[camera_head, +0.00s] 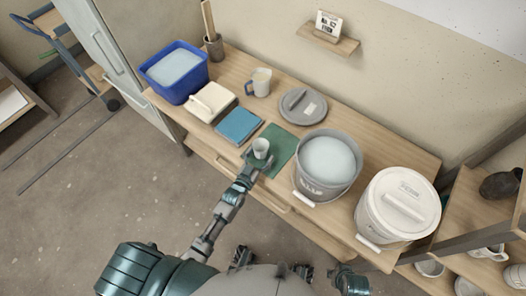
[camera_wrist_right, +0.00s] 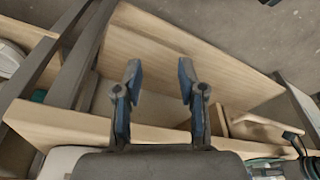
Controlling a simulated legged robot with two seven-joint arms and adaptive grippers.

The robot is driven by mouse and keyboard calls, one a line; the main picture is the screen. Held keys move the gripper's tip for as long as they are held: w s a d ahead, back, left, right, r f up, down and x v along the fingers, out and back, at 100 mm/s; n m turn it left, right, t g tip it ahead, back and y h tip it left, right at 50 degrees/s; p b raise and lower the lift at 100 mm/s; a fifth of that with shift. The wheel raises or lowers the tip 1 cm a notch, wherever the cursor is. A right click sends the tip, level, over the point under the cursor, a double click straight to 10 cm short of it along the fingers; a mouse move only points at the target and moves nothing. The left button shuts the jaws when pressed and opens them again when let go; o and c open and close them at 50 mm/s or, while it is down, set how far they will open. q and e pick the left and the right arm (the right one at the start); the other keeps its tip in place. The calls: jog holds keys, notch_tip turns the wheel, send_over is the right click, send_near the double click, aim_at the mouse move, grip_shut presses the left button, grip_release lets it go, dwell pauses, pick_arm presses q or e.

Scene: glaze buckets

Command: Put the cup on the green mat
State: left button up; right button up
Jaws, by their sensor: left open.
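A small pale cup (camera_head: 261,147) stands upright at the left part of the green mat (camera_head: 283,143) on the wooden bench. My left gripper (camera_head: 257,164) is open at the near side of the cup, with its fingers close around the cup's lower part. I cannot tell whether they touch it. The gripper hides part of the cup's base and the mat's near edge. My right gripper (camera_wrist_right: 159,68) is open and empty in the right wrist view, with wooden shelving beyond it.
A blue tile or book (camera_head: 238,125) lies left of the mat. An open grey bucket (camera_head: 327,163) stands close on the right, with a lidded white bucket (camera_head: 398,207) beyond. A round grey lid (camera_head: 302,106), mug (camera_head: 260,82) and blue tub (camera_head: 174,72) stand further back.

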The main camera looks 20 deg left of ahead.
pick_arm(q)
jog(key=s+a+p, duration=0.1)
jog(key=s+a, duration=0.4)
jog(key=s, duration=0.4)
jog(key=s+d+f+g, duration=0.3)
jog(key=s+f+g, duration=0.3)
jog(key=s+f, duration=0.15)
jog(key=s+a+f+g+y, duration=0.25)
jog(key=s+g, duration=0.65)
jog(key=s, duration=0.7)
jog(key=s+a+f+p, duration=0.1)
jog(key=s+f+p, duration=0.1)
jog(key=f, duration=0.5)
jog(key=s+f+p, duration=0.2)
jog(key=f+p, duration=0.1)
jog(key=f, duration=0.4)
jog(key=shift+s+a+p, duration=0.2)
jog(key=shift+a+p, duration=0.15)
pick_arm(e)
jog(key=s+a+f, duration=0.1)
jog(key=s+f, duration=0.1)
jog(key=f, duration=0.6)
jog(key=s+a+f, duration=0.1)
jog(key=s+f, duration=0.1)
jog(key=f, duration=0.7)
jog(key=shift+f+g, duration=0.2)
jog(key=shift+g, duration=0.2)
